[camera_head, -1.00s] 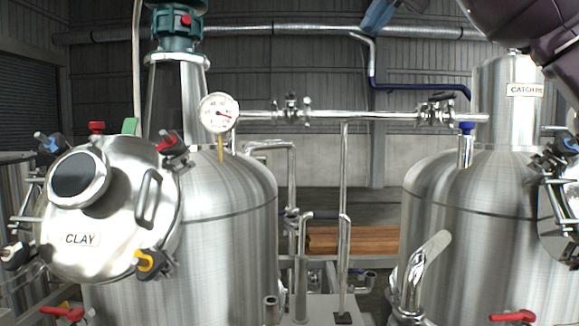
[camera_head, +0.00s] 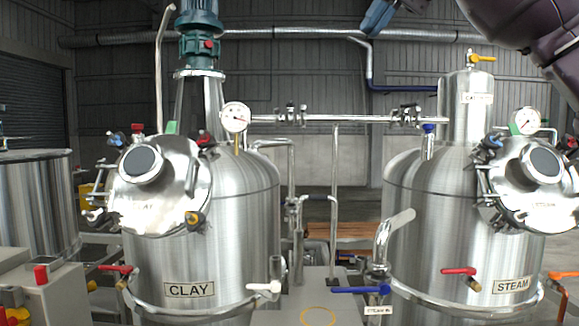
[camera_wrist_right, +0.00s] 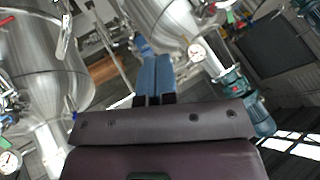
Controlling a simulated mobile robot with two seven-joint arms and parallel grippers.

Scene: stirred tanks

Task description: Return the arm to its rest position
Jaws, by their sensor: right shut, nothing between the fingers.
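My right arm comes in at the top right of the head view, dark purple, raised high. Its gripper, with blue fingers (camera_head: 376,18), is partly cut off by the top edge. In the right wrist view the same gripper's blue fingers (camera_wrist_right: 154,78) lie together, shut and empty. They touch nothing that I can see. My left arm and gripper are not in view.
A steel tank labelled CLAY (camera_head: 205,262) stands left, one labelled STEAM (camera_head: 440,245) right. A pipe (camera_head: 345,118) links their tops. A grey box with a red button (camera_head: 50,300) is at lower left. A blue-handled valve (camera_head: 360,290) juts out between the tanks.

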